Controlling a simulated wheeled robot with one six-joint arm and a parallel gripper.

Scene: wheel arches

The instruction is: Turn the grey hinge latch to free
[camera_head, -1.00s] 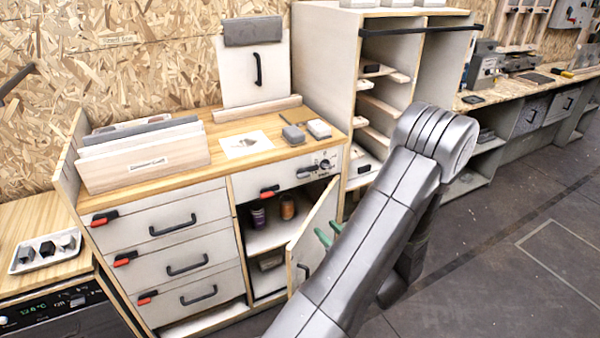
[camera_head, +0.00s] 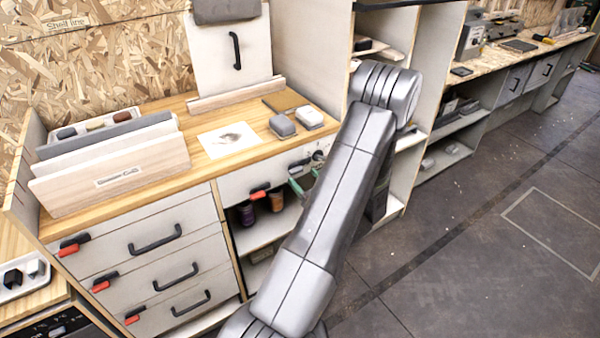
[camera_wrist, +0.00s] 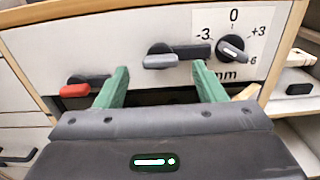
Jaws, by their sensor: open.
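The grey hinge latch (camera_wrist: 160,61) is on the pale drawer front, on a dark base. Its light grey lever lies roughly level, with the dark part extending to the right. In the wrist view it lies between the green fingertips of my gripper (camera_wrist: 160,67), which is open and points at the panel. I cannot tell whether the fingers touch the latch. In the head view the gripper (camera_head: 303,181) is by the drawer front, partly hidden behind my arm, and the latch is hard to make out there.
A dial (camera_wrist: 232,48) marked -3 to +6 is right of the latch. A red-lever latch (camera_wrist: 77,90) is to the left. Below, an open cupboard holds a purple jar (camera_head: 246,214) and an orange jar (camera_head: 277,201). A worktop (camera_head: 205,172) is above.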

